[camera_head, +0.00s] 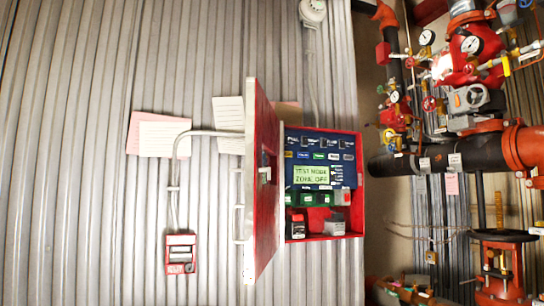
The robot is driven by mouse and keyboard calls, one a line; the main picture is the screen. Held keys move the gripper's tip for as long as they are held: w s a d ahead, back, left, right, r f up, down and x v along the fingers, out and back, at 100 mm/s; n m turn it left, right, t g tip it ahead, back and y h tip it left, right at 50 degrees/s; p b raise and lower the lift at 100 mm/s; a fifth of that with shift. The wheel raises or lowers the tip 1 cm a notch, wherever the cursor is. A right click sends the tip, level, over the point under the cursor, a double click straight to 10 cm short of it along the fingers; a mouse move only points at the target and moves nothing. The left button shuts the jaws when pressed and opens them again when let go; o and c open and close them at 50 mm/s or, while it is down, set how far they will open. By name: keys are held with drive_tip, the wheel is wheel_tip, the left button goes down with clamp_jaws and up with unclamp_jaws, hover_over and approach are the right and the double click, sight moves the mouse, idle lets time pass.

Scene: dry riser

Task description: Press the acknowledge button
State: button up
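A red alarm panel box (360,208) is mounted on the corrugated wall, with its red door (262,180) swung open to the left. Inside is a dark blue control face (347,172) with a green lit display (311,175) that seems to read "TEST MODE ZONE OFF". Small dark keys and coloured labels sit in rows above the display. Labels are too small to read, so I cannot tell which one is the acknowledge button. Green blocks (305,199) and a grey block (334,227) sit below the face. My gripper is not in view.
A small red call point (180,254) hangs at lower left, joined by grey conduit (175,170). Paper notes (163,138) are on the wall. Red valves, gauges and a thick black pipe (400,163) fill the right side. The wall at left is otherwise clear.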

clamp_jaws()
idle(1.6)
